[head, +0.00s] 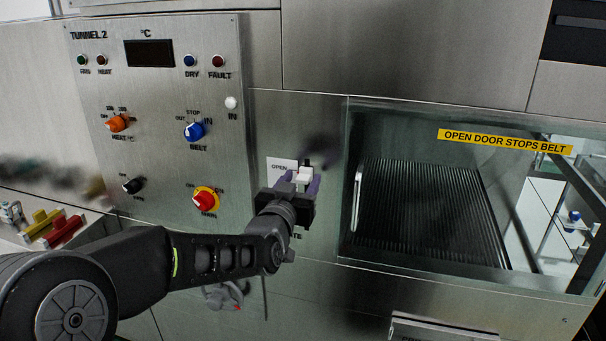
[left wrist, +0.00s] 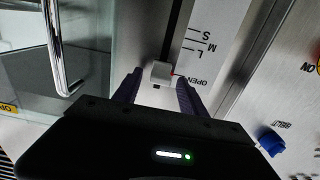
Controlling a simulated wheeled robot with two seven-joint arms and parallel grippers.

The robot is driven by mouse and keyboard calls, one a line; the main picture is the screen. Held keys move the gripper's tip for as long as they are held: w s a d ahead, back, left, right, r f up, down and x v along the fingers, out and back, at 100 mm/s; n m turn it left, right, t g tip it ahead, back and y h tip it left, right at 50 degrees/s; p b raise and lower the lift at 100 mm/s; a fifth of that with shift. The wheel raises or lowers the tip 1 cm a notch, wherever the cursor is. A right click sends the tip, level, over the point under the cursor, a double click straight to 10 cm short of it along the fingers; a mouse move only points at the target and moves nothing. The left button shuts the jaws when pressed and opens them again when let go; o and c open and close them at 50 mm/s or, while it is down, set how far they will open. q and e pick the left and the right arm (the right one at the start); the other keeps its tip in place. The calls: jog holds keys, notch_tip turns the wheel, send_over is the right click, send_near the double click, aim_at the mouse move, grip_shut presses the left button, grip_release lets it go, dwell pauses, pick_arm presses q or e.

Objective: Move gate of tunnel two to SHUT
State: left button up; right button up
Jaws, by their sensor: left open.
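The tunnel two gate control is a white slider knob (head: 305,173) on a dark vertical slot, right of the TUNNEL 2 panel. In the left wrist view the knob (left wrist: 160,73) stands level with the OPEN mark of its scale plate (left wrist: 205,48), which shows inverted with L, M and S marks. The SHUT mark cannot be seen. My left gripper (head: 299,182) is open, its purple fingers on either side of the knob; it also shows in the left wrist view (left wrist: 158,92). I cannot tell if they touch it. The gripper hides the slot's lower part.
The TUNNEL 2 panel (head: 160,180) with orange, blue, black and red knobs stands left of the gripper. A glass door with a vertical handle (head: 357,198) is close on the right, over a ribbed belt (head: 425,215). Red and yellow handles (head: 65,230) lie far left.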

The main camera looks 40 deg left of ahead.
pick_arm(q)
jog(key=shift+x, duration=0.9)
jog(key=shift+c, duration=0.4)
grip_shut()
dwell(0.4)
